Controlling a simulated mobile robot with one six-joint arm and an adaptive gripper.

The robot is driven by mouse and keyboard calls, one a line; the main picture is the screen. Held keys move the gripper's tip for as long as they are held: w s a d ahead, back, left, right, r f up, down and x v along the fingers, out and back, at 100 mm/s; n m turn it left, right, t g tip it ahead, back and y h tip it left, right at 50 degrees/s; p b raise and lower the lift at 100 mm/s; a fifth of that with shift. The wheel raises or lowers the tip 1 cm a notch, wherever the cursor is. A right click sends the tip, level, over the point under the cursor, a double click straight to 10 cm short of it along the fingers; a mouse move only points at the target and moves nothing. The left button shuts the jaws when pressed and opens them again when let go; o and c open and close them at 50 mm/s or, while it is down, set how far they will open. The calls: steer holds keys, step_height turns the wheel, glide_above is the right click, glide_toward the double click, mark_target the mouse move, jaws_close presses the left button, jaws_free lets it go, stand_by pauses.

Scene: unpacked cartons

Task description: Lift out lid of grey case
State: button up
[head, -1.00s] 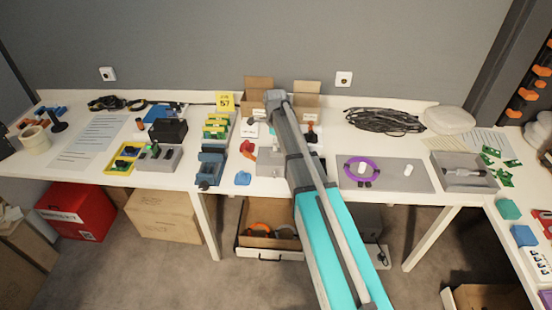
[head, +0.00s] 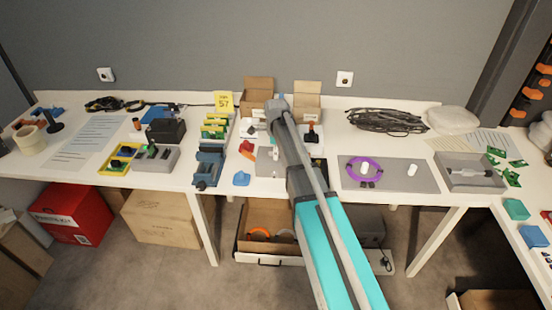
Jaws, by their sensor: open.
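A grey box-like object (head: 262,166) sits on the white table near the middle, partly covered by my arm. It may be the grey case, but I cannot make out its lid. A shallow grey open box (head: 456,182) at the right holds a light grey piece (head: 478,172); I cannot tell whether that piece is a lid. My arm reaches up from the bottom across the table's middle. My gripper does not show; the arm hides whatever is beneath its far end.
Two open cartons (head: 257,90) stand at the back. A blue vise (head: 208,166) and blue piece (head: 241,179) are left of my arm. A grey mat (head: 415,182) with a purple ring (head: 351,171) lies right. Black cable (head: 385,121) is behind it.

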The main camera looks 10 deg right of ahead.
stand_by(0.3)
jaws_close()
steer(key=shift+r, duration=0.2)
stand_by(0.4)
step_height(320, 180, up, 2)
steer(key=p, duration=0.2)
steer(key=shift+p, duration=0.3)
steer(key=s+r+p, duration=1)
steer(key=s, duration=0.4)
steer(key=shift+r, duration=0.3)
steer(key=shift+d, duration=0.1)
